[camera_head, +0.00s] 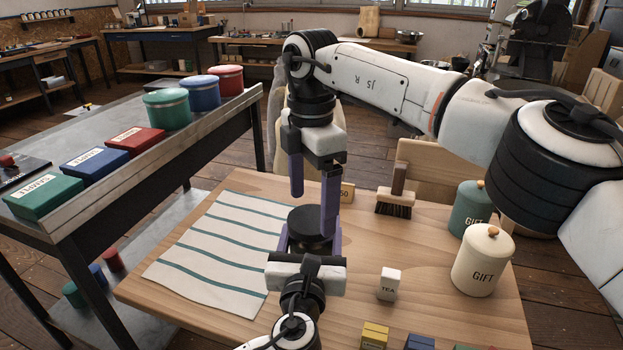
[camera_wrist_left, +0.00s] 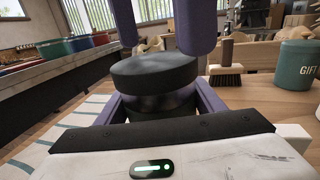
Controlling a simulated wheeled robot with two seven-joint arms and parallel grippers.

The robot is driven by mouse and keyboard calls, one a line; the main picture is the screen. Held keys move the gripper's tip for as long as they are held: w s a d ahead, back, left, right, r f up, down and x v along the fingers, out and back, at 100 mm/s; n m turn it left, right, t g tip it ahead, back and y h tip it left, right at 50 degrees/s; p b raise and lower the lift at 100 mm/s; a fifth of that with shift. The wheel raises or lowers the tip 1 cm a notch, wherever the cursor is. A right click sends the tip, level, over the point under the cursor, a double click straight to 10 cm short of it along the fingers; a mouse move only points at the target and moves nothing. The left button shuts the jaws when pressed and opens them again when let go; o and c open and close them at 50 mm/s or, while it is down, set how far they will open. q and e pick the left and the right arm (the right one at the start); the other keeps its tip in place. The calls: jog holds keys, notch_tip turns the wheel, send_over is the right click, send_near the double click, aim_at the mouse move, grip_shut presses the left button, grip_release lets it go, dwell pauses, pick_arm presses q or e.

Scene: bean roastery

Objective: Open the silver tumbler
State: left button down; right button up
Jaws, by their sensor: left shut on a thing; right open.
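The tumbler (camera_head: 310,224) stands on the wooden table with its dark round lid on top. In the left wrist view its lid (camera_wrist_left: 155,75) is wide and dark, with a shiny grey-looking band below it. My left gripper (camera_head: 310,243) is shut around the tumbler's body below the lid, one purple finger on each side. My right gripper (camera_head: 313,212) is open and points down just above the lid. In the left wrist view its two purple fingers hang over the lid; I cannot tell whether they touch it. The tumbler's lower part is mostly hidden by my left gripper.
A striped cloth (camera_head: 214,255) lies left of the tumbler. A brush (camera_head: 396,201), a teal gift canister (camera_head: 466,215), a cream gift canister (camera_head: 481,262) and a white tea box (camera_head: 389,284) stand to the right. A dark side table (camera_head: 120,195) bears boxes and tins.

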jog(key=shift+f, duration=1.35)
